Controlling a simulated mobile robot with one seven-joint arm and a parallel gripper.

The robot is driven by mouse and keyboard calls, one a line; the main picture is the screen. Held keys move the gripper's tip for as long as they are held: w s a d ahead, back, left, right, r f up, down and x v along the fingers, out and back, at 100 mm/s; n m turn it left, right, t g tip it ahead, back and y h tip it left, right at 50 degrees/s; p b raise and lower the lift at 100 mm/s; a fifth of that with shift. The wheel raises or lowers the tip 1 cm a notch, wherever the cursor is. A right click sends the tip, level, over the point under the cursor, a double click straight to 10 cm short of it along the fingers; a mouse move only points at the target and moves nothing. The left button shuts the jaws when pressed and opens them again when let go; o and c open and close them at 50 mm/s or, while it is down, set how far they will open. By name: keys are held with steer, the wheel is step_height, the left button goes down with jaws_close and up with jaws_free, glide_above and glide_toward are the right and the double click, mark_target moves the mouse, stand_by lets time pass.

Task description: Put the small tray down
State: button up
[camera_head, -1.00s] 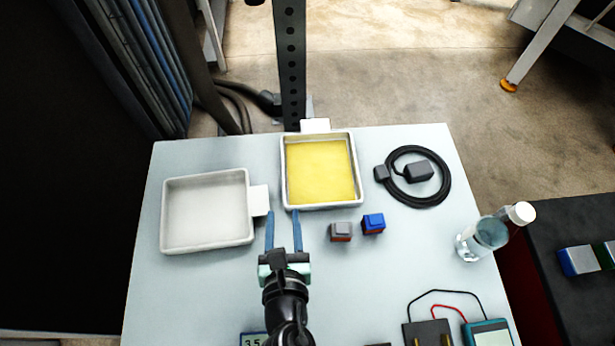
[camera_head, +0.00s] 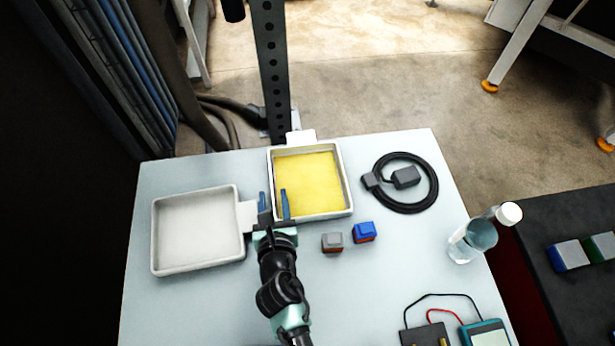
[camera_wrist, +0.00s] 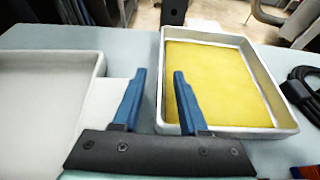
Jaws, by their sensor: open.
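Two white trays are on the pale table. The left tray (camera_head: 197,268) is empty, with a white tab handle (camera_head: 247,216) on its right side; it also shows at the left of the wrist view (camera_wrist: 50,58). The other tray (camera_head: 322,217) has a yellow bottom and a tab on its far side; it also shows in the wrist view (camera_wrist: 245,133). Both rest flat. I cannot tell which is the small tray. My gripper (camera_head: 273,204) is open and empty between the two trays, its blue fingers (camera_wrist: 154,88) pointing away, with the left finger beside the left tray's tab.
Two small blocks, grey-red (camera_head: 332,242) and blue-red (camera_head: 364,232), sit right of my gripper. A coiled black cable (camera_head: 430,200) lies at the back right. A teal meter (camera_head: 485,337) with leads is at the front right.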

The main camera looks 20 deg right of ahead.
steer(key=shift+x, duration=0.85)
jaws_close()
stand_by(0.8)
